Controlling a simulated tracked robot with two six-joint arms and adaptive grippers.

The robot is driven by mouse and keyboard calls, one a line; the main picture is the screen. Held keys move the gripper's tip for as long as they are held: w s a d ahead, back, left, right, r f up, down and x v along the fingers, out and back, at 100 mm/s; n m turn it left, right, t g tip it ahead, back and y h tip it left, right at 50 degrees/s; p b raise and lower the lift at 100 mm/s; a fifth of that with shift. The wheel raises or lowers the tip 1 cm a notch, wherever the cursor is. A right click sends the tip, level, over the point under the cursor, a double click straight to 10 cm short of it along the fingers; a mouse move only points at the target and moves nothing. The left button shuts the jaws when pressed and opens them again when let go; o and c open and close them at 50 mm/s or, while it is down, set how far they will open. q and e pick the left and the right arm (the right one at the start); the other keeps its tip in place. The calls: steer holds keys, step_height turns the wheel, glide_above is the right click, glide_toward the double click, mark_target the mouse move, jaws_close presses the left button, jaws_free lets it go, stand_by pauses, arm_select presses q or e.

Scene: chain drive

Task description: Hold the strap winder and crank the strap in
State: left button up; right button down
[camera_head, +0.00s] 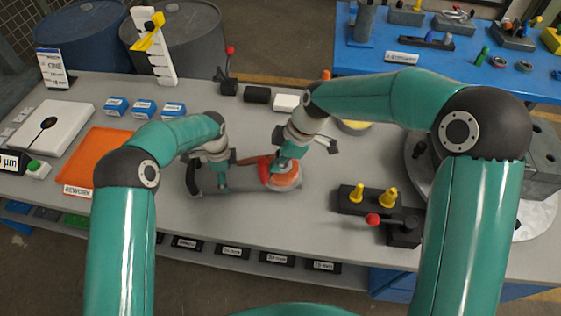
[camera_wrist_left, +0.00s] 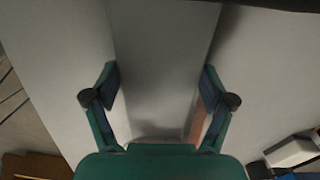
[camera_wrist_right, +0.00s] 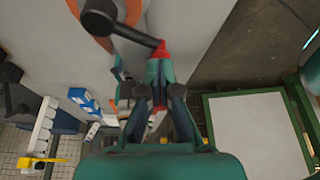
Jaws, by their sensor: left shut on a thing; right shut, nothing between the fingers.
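The strap winder shows in the head view as a grey body (camera_head: 240,191) with an orange strap roll (camera_head: 287,181) at its right end. My left gripper (camera_head: 222,184) is shut on the grey body, which also shows between its fingers in the left wrist view (camera_wrist_left: 162,75). A black crank arm with a red grip (camera_wrist_right: 161,50) shows in the right wrist view, near the orange roll (camera_wrist_right: 98,38). My right gripper (camera_wrist_right: 159,75) is shut with nothing between its fingers; its tips are close to the red grip, and I cannot tell whether they touch it.
An orange mat (camera_head: 98,158) and a white plate (camera_head: 50,130) lie left on the grey bench. Several blue boxes (camera_head: 144,108) stand behind. A black block with yellow knobs (camera_head: 374,203) and a red-knobbed lever (camera_head: 373,219) stand right of the winder. Bare bench lies in front.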

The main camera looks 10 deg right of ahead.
steer(key=shift+a+m, duration=0.1)
steer(key=shift+m, duration=0.2)
steer(key=shift+w+a+m+t, duration=0.1)
steer(key=shift+m+t, duration=0.2)
steer(key=shift+m, duration=0.1)
steer(key=shift+w+a+m+t, duration=0.2)
steer(key=shift+w+a+m, duration=0.05)
steer(key=shift+a+m, duration=0.3)
steer(key=shift+w+a+m+t, duration=0.2)
steer(key=shift+a+m, duration=0.2)
steer(key=shift+m, duration=0.25)
steer(key=w+d+m+t+h, duration=0.1)
steer(key=w+m+h, duration=0.6)
steer(key=w+m, duration=0.5)
steer(key=shift+w+m, duration=0.2)
steer(key=shift+m, duration=4.2)
